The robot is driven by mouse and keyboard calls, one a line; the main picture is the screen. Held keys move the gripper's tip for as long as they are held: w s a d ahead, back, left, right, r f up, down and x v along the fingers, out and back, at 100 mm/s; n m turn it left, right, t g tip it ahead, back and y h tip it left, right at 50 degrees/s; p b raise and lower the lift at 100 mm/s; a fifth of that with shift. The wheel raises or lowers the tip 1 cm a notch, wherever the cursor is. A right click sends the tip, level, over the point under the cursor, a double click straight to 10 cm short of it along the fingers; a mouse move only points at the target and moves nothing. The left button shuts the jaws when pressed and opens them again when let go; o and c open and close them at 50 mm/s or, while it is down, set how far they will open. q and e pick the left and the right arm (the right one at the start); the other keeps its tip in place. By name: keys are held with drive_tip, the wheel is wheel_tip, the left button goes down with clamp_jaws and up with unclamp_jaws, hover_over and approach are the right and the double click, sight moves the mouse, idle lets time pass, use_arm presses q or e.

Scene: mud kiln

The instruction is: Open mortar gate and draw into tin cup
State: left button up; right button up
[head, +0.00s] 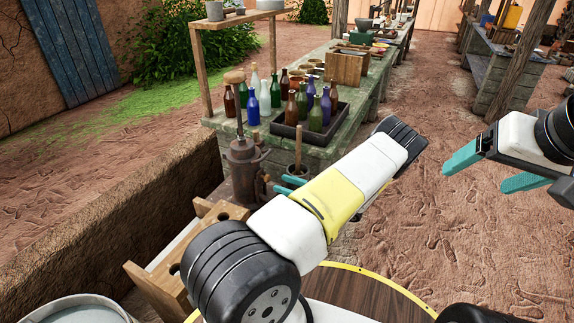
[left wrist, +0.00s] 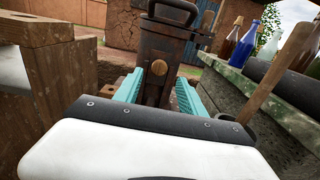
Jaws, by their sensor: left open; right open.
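A rusty dark metal dispenser (head: 244,172) with an upright wooden-topped handle stands by the near corner of the green table. In the left wrist view its dark body (left wrist: 152,50) fills the middle, with a round wooden knob (left wrist: 160,69) on its front. I cannot tell which part is the gate. My left gripper (head: 281,187) is at its right side, partly hidden by my arm. In the left wrist view the open teal fingers (left wrist: 160,92) stand on either side of the body's lower part; contact is unclear. My right gripper (head: 490,172) is open and empty, over dirt ground. No cup is clearly identifiable as the tin cup.
The green table (head: 378,92) carries a tray (head: 341,117) of several bottles and a wooden box (head: 345,67). Grey pots (head: 214,11) stand on the wooden shelf. A holed wooden stand (head: 150,284) and a bucket (head: 84,310) are at lower left.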

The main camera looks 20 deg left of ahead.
sight(269, 179)
use_arm(q)
drive_tip(key=a, duration=0.7)
drive_tip(key=shift+w+a, duration=0.1)
drive_tip(key=shift+w, duration=0.15)
drive_tip(key=shift+c, duration=0.5)
clamp_jaws()
